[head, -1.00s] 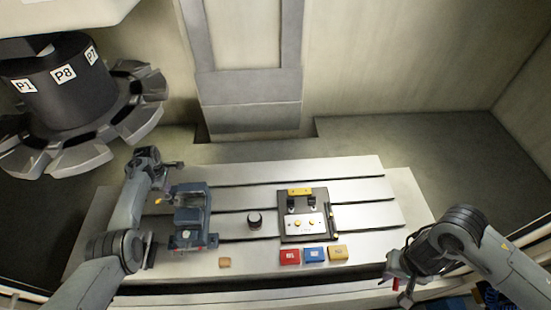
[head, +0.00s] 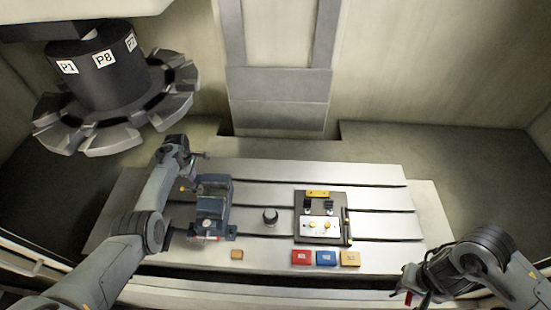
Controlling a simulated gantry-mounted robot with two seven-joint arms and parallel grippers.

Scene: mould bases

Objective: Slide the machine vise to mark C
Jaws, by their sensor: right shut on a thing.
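The blue-grey machine vise (head: 212,205) stands upright on the slotted table, left of the middle. My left gripper (head: 198,160) is at the vise's far left side, seen small and partly hidden by its own wrist. I cannot tell whether its fingers are open or whether they touch the vise. Mark C cannot be made out; a small yellow spot (head: 182,188) shows left of the vise. My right gripper (head: 407,290) is low at the front right, away from the vise, shut on a small red thing (head: 407,299).
A tool carousel (head: 100,75) hangs upper left.

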